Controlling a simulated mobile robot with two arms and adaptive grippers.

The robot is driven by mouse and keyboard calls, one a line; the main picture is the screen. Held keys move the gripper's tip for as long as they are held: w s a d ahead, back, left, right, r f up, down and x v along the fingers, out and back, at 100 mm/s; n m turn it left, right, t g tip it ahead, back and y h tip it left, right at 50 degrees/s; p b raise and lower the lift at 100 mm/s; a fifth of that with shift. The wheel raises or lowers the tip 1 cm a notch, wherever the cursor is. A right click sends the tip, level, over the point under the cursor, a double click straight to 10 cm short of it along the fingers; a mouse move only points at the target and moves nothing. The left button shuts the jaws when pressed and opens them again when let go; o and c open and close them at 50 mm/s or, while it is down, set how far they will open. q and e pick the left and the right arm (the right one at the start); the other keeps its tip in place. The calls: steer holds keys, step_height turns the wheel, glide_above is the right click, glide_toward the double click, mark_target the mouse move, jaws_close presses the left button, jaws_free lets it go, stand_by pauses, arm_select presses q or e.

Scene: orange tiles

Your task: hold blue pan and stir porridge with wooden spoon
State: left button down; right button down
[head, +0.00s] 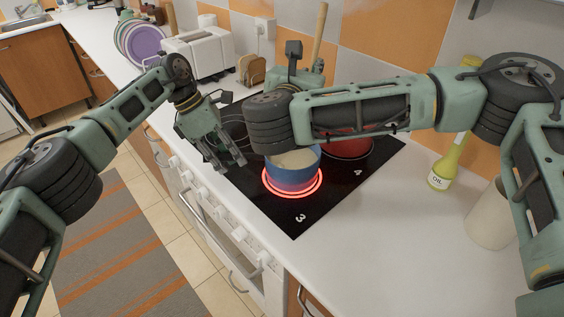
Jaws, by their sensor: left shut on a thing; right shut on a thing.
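The blue pan (292,175) stands on a front burner of the black stove that glows red. Pale porridge (293,158) shows inside it. My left gripper (232,160) is at the pan's left side, shut on what seems to be its handle, which the fingers hide. The wooden spoon (320,35) stands steeply above the pan, its upper shaft in view. My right gripper (305,78) is shut on the spoon behind my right wrist. The wrist hides the fingertips and the spoon's lower end.
An oil bottle (442,172) and a pale canister (490,215) stand at right. A white toaster (200,52) is behind. The front right counter (350,270) is clear.

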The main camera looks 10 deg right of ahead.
arm_select(q)
steer(key=shift+r, duration=0.1)
steer(key=c, duration=1.5)
jaws_free()
steer(key=shift+c, duration=0.2)
steer(key=v, duration=1.2)
steer(key=shift+s, duration=0.1)
